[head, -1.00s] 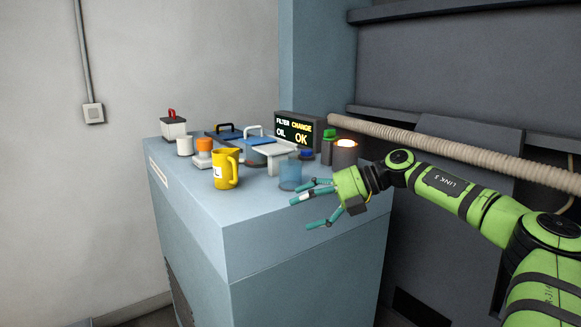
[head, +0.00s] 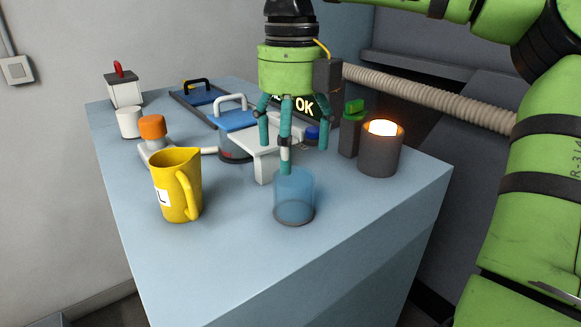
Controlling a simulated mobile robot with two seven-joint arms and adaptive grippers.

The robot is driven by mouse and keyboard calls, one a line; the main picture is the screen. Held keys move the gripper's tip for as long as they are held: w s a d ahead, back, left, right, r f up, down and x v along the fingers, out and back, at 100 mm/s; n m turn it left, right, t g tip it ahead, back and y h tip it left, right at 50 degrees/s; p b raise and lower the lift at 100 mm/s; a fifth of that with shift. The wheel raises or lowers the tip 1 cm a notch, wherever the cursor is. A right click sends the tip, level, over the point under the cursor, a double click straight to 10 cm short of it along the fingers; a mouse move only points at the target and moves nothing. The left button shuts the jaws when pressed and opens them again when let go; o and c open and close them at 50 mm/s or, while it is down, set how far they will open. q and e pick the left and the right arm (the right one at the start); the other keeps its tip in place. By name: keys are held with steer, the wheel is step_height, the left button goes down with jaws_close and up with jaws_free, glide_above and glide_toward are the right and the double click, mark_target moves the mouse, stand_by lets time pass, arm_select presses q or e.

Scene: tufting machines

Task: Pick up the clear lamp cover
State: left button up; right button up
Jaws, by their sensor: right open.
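The clear lamp cover (head: 294,200) is a see-through bluish cylinder with a dark base ring. It stands upright near the front edge of the blue-grey cabinet top. My right gripper (head: 288,160) points down above it, its teal fingers spread and empty. One fingertip overlaps the cover's upper rim in the picture; I cannot tell whether it touches. My left gripper is not in view.
A yellow jug (head: 176,187) stands left of the cover. A dark cylinder with a glowing top (head: 380,152) and a green-topped block (head: 351,130) stand to the right. A white stand (head: 262,150) is close behind. The front of the cabinet top (head: 220,265) is clear.

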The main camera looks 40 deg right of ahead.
mark_target(295, 175)
steer(key=shift+s+a+f+p, duration=0.35)
steer(key=shift+s+a+f, duration=0.05)
steer(key=shift+s+f, duration=0.2)
step_height(295, 175, down, 2)
steer(key=shift+d+f+p, duration=0.1)
steer(key=shift+p, duration=0.7)
steer(key=f, duration=0.2)
steer(key=shift+w+d+f+p, duration=0.2)
steer(key=shift+d+f+p, duration=0.1)
steer(key=shift+f, duration=0.3)
steer(key=shift+a, duration=0.1)
steer(key=c, duration=1.2)
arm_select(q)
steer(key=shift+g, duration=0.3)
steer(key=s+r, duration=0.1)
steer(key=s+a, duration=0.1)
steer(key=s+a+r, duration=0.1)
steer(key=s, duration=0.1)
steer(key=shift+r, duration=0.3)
arm_select(e)
steer(key=shift+r, duration=0.1)
